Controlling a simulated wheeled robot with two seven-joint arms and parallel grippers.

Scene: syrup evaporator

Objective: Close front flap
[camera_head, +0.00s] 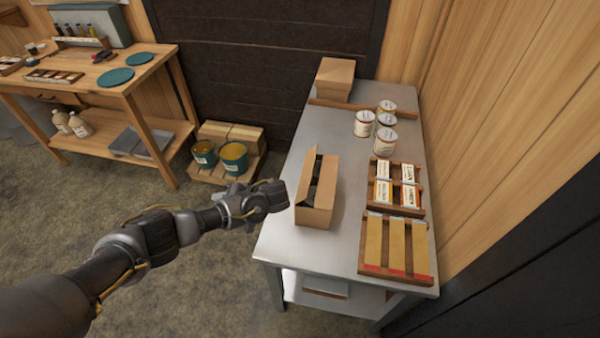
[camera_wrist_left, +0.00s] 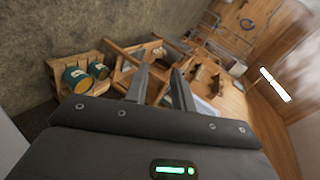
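An open cardboard box (camera_head: 316,214) stands on the metal table. A long flap stands up along its left side, and the inside looks dark. I cannot clearly make out how its front flap lies. My left gripper (camera_head: 277,194) is just left of the box, near its front left corner, at about the height of its top. Whether it touches the box I cannot tell. In the left wrist view its two fingers (camera_wrist_left: 160,75) are apart with nothing between them, and the box is not in that view. My right gripper is in neither view.
The metal table (camera_head: 285,240) also holds a closed carton (camera_head: 335,80), several cans (camera_head: 364,123), a wooden tray of small packets (camera_head: 397,187) and a rack of tan packs (camera_head: 394,246). A wooden workbench (camera_head: 150,70) and a pallet with tins (camera_head: 233,157) stand to the left.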

